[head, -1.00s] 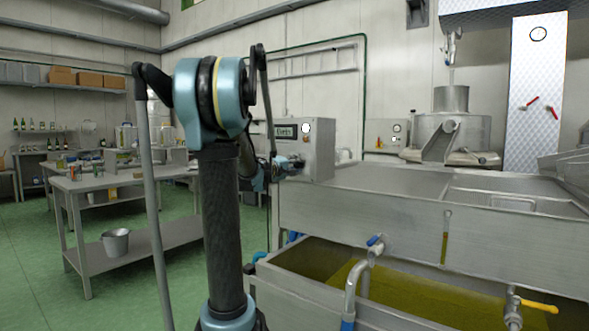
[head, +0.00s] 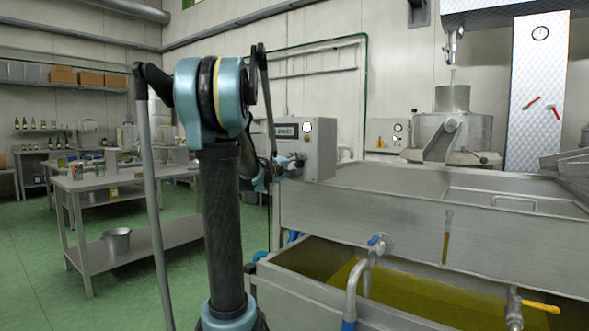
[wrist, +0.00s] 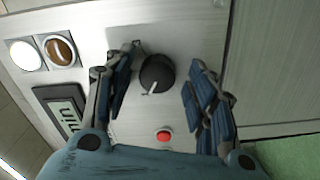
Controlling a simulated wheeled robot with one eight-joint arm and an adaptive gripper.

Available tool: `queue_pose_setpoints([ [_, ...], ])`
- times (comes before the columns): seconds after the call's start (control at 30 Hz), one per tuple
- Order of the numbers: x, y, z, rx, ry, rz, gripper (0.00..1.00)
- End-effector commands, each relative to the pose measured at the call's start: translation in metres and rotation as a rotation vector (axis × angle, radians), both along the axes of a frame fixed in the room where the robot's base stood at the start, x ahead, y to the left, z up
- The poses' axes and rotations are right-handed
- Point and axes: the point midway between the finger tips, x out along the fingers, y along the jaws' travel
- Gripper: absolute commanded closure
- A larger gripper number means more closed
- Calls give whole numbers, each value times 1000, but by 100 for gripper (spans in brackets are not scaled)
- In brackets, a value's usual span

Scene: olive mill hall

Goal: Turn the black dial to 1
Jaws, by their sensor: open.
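The black dial (wrist: 157,74) is a round knob with a white pointer line, on the front of a grey metal control box (head: 318,150). In the wrist view the pointer line aims down and slightly left. Numbers around the dial cannot be made out. My gripper (wrist: 161,73) is open, with one blue-padded finger on each side of the dial and visible gaps between. In the head view my gripper (head: 282,165) is at the box front, small and partly hidden by my arm, and the dial cannot be made out clearly.
A red button (wrist: 164,134) sits below the dial in the wrist view. A dark display (wrist: 63,112), a white lamp (wrist: 26,55) and an amber lamp (wrist: 60,51) are to the left. A steel basin (head: 400,200) stands right of the box.

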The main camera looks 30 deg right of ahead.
Motion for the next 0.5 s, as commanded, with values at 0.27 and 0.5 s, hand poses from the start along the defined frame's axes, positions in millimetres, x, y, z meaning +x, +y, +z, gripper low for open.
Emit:
queue_pose_setpoints([
  [0.27,-10,27,0,0,0,2,49],
  [0.5,-26,70,-1,0,1,4,49],
])
